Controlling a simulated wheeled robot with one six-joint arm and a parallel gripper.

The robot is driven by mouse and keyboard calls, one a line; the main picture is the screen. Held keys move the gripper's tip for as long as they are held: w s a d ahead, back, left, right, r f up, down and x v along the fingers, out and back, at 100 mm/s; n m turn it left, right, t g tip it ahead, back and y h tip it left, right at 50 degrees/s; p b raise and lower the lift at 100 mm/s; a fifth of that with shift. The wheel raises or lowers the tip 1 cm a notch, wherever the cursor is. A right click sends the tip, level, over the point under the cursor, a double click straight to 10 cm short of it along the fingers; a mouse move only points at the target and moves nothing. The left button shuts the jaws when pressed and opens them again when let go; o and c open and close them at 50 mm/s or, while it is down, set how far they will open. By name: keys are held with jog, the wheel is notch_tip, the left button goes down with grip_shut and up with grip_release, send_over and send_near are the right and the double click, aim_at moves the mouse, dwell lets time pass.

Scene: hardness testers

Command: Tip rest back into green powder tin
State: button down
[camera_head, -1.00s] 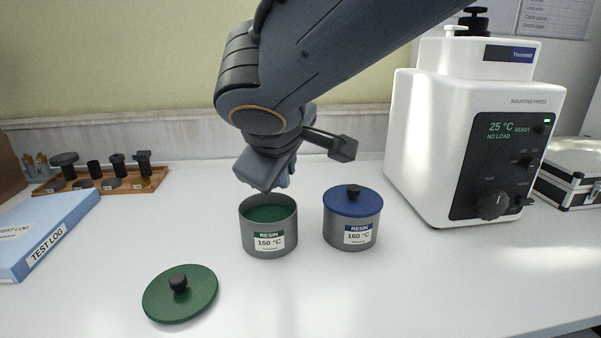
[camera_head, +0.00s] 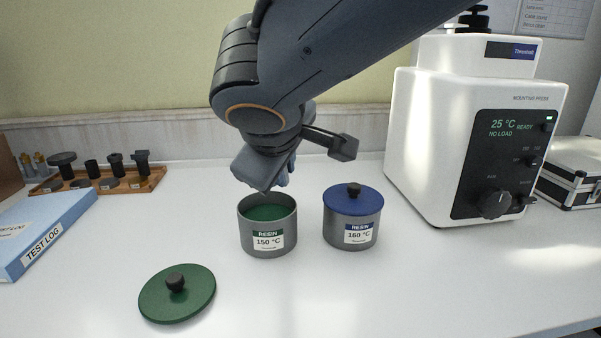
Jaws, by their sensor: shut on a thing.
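The grey tin (camera_head: 262,243) with the "RESIN 150 °C" label stands upright and open, with green powder (camera_head: 270,213) inside. Its green lid (camera_head: 178,297) with a black knob lies on the table to the front left. My gripper (camera_head: 283,180) is just above and behind the open tin, pointing down. My arm's own links hide most of the fingers and whatever is between them, so I cannot see the held thing or whether it is tilted.
A second grey tin with a blue lid (camera_head: 354,200), marked 160 °C, stands close to the right. A white mounting press (camera_head: 440,140) stands further right. A blue test log (camera_head: 50,225) and a wooden rack (camera_head: 125,185) are at left.

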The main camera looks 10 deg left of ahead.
aim_at(268, 223)
jog(key=shift+s+f+t+b, duration=0.3)
jog(key=shift+t+b, duration=0.4)
jog(key=shift+b, duration=2.15)
jog(key=shift+f, duration=0.25)
jog(key=shift+s+f+t+b, duration=0.15)
jog(key=shift+f+t+b, duration=0.1)
jog(key=shift+t+b, duration=0.3)
jog(key=shift+s+f+t, duration=0.1)
jog(key=shift+f+t, duration=0.1)
jog(key=shift+t, duration=0.15)
jog(key=shift+s+d+f+t+b, duration=0.15)
jog(key=shift+f+t+b, duration=0.15)
jog(key=shift+t+b, duration=0.25)
jog(key=shift+s+f+t+y+b, duration=0.1)
jog(key=shift+f+t+y+b, duration=0.2)
jog(key=shift+b, duration=0.3)
jog(key=shift+s+f+t+b, duration=0.15)
jog(key=shift+f+t+b, duration=0.15)
jog(key=shift+t+b, duration=0.75)
jog(key=shift+s+f+t+b, duration=0.1)
jog(key=shift+f+t+b, duration=0.25)
jog(key=shift+b, duration=1.15)
dwell(0.3)
